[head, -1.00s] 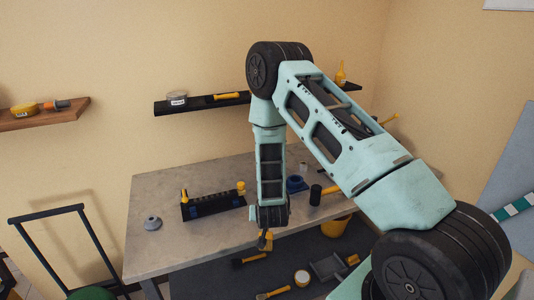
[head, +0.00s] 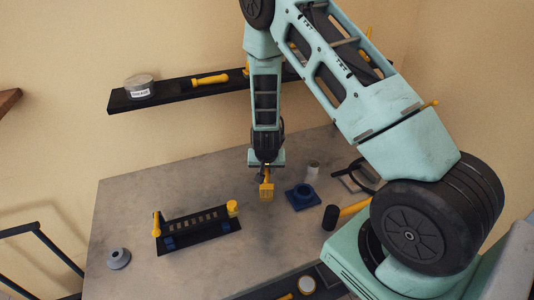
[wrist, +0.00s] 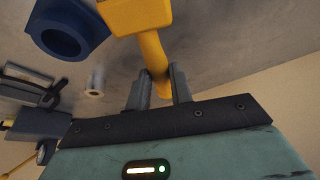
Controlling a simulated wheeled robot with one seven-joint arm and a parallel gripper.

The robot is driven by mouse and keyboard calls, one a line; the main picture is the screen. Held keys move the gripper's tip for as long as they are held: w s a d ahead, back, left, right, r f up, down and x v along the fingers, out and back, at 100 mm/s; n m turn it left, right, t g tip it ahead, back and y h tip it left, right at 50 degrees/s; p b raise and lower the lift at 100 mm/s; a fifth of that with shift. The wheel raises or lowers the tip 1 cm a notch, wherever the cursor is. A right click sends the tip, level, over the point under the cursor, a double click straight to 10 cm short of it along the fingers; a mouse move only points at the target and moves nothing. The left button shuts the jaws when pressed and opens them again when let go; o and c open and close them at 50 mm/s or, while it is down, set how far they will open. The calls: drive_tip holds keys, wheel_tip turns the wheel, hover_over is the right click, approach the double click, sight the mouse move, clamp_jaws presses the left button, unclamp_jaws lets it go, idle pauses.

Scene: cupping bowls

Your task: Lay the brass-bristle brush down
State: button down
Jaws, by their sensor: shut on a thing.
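My gripper (head: 266,169) points down over the middle of the bench and is shut on the yellow handle of the brush (head: 266,190). In the wrist view, my gripper's fingers (wrist: 158,88) pinch the handle, and the wide yellow head of the brush (wrist: 135,14) is at the top edge, partly cut off. The brush hangs head down. I cannot make out its bristles clearly, or whether it touches the bench top (head: 130,215).
A blue holed block (head: 302,198) stands just right of the brush, with a pale cylinder (head: 313,169) behind it. A black-headed mallet (head: 331,217) lies farther right. A dark rack (head: 197,231) and grey cone (head: 119,259) are left. Bare bench lies between rack and brush.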

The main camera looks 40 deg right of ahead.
drive_tip(key=shift+w+d+f, duration=0.1)
drive_tip(key=shift+w+d, duration=0.15)
drive_tip(key=shift+w, duration=0.1)
drive_tip(key=shift+f+b, duration=2.45)
drive_tip(key=shift+f, duration=0.85)
drive_tip(key=shift+f+b, duration=0.55)
drive_tip(key=shift+f, duration=0.1)
drive_tip(key=c, duration=1.2)
unclamp_jaws()
drive_tip(key=shift+o, duration=0.2)
drive_tip(key=v, duration=1.7)
drive_tip(key=shift+a+r, duration=0.1)
drive_tip(key=shift+r, duration=0.15)
